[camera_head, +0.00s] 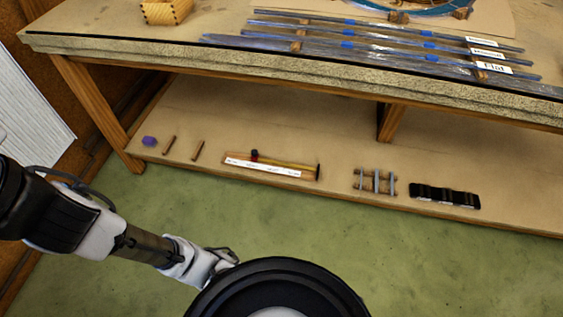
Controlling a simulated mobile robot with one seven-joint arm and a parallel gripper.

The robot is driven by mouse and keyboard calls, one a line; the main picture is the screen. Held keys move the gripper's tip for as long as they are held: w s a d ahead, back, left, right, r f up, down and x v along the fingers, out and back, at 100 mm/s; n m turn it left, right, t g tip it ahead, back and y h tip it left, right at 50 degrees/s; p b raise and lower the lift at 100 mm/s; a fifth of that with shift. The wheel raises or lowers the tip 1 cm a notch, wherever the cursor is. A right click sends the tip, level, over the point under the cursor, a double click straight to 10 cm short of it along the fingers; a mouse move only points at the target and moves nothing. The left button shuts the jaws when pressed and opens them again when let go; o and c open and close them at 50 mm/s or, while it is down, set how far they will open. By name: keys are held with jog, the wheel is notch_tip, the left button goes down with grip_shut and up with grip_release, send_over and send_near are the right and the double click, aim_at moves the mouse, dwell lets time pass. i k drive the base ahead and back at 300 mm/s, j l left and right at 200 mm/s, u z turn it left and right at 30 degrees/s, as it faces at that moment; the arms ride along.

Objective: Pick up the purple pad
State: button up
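The purple pad (149,141) is a small purple block. It lies on the lower shelf (225,120) of the workbench, at the shelf's left end near the front edge. My arm comes in from the left, low in the view, over the green floor. My gripper (228,262) is at the arm's end, below and to the right of the pad and well apart from it. It is small and partly hidden beside my black round body part, so its fingers do not show clearly.
Two short wooden sticks (183,148) lie right of the pad. Farther right are a long labelled wooden piece (270,165), a small rack (375,182) and a black holder (444,196). A bench leg (97,110) stands left of the pad. The tabletop (150,45) overhangs the shelf.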

aim_at(148, 141)
jog(key=i+j+u, duration=0.2)
jog(key=i+j, duration=0.15)
jog(key=i+j+u, duration=0.2)
jog(key=i, duration=0.4)
jog(key=i+j+u, duration=0.2)
jog(key=i, duration=0.35)
jog(key=i+j, duration=0.1)
jog(key=i, duration=0.75)
